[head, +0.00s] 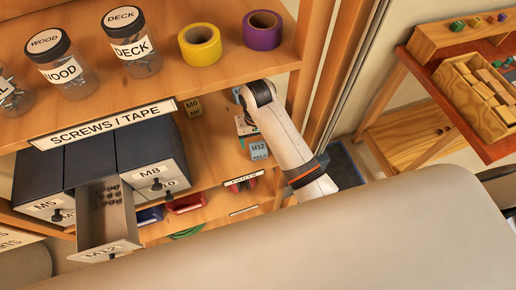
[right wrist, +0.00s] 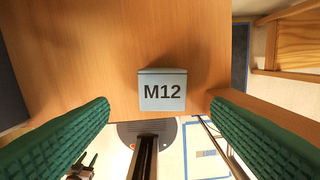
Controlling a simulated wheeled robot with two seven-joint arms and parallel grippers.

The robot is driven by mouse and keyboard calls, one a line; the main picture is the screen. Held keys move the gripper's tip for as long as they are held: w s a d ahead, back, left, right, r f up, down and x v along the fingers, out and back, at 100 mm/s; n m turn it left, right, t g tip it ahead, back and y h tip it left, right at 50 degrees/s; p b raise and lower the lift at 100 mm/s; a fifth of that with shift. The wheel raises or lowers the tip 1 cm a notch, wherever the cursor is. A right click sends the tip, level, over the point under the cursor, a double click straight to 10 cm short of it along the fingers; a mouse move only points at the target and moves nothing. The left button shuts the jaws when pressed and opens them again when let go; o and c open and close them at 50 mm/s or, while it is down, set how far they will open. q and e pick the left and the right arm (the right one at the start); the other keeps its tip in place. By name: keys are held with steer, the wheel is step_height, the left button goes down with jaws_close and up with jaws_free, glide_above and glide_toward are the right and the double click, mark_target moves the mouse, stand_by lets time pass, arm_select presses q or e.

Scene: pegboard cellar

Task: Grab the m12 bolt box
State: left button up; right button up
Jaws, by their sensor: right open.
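The M12 bolt box is a small grey-blue box (head: 259,149) marked M12. It stands on the wooden shelf under the SCREWS / TAPE label, beside my right arm. In the right wrist view the box (right wrist: 162,78) is upright near the shelf's edge, its label facing the camera. My right gripper (right wrist: 160,107) is open, with a green ridged finger to the left and right of the box. A gap shows on both sides and nothing is held. In the head view I cannot clearly make out its fingertips. My left gripper is not in view.
An open drawer (head: 106,215) with bolts juts from the dark drawer unit (head: 85,160) at left. An M6 box (head: 193,105) stands farther back. Jars and tape rolls (head: 200,45) sit on the upper shelf. A wooden post (head: 325,60) rises right of the shelf.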

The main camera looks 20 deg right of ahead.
mark_target(258, 149)
steer(key=shift+f, duration=0.45)
steer(key=shift+w+f, duration=0.1)
steer(key=shift+f, duration=0.2)
steer(key=shift+d+f+p, duration=0.1)
steer(key=shift+f+p, duration=0.25)
steer(key=shift+f, duration=0.05)
step_height(258, 149, down, 4)
steer(key=shift+r+p, duration=0.2)
steer(key=shift+p, duration=0.45)
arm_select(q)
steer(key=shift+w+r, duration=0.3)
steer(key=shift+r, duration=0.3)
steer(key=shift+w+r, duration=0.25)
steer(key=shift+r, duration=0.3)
arm_select(e)
steer(key=shift+f, duration=0.45)
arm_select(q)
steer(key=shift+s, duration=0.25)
arm_select(e)
steer(key=c, duration=1.2)
